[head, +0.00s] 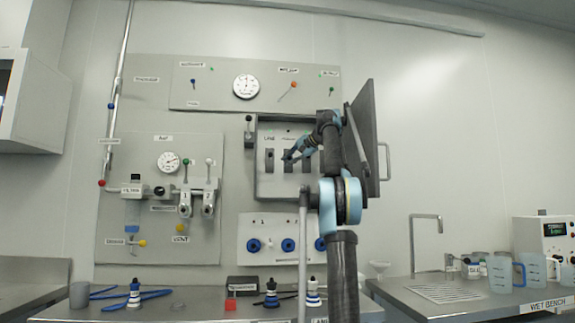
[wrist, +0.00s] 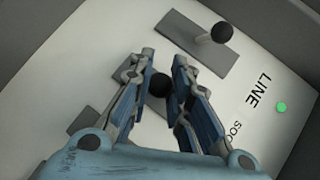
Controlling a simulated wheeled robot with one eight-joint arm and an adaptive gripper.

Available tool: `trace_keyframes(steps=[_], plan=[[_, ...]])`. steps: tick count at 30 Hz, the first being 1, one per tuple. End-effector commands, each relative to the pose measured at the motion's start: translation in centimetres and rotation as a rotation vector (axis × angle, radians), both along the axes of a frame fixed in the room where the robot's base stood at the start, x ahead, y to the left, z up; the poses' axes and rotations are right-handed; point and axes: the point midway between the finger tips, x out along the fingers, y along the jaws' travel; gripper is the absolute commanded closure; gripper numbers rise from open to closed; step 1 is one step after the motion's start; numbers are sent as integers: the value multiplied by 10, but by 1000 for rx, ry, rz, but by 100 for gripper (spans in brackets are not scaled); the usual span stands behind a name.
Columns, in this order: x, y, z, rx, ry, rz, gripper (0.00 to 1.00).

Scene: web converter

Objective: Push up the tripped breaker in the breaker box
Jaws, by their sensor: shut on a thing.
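The open grey breaker box (head: 262,183) hangs on the wall in the head view, with a row of dark breakers inside. The breaker at the left (head: 270,160) is uncovered, and it shows at the top of the wrist view as a lever with a black ball knob (wrist: 222,32) on a grey plate. My gripper (head: 288,156) is inside the box at the middle breaker. In the wrist view its blue fingers are shut on a black knob (wrist: 158,86), with one finger on each side. The lower part of that breaker is hidden by the gripper.
The box door (head: 365,125) stands open to the right, close beside my arm. A panel with blue knobs (head: 253,245) is below the box. A gauge board (head: 215,88) is above. A green light (wrist: 282,107) is near the LINE label.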

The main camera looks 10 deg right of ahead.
Motion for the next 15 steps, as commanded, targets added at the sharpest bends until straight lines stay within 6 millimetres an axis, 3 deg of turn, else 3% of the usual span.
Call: trace_keyframes(steps=[9,10,12,13,15], plan=[[0,-1,0,0,0,-2,100],[0,-1,0,-1,0,-2,80],[0,-1,0,0,0,-1,64],[0,-1,0,0,0,-1,60],[0,0,0,0,0,-1,60]])
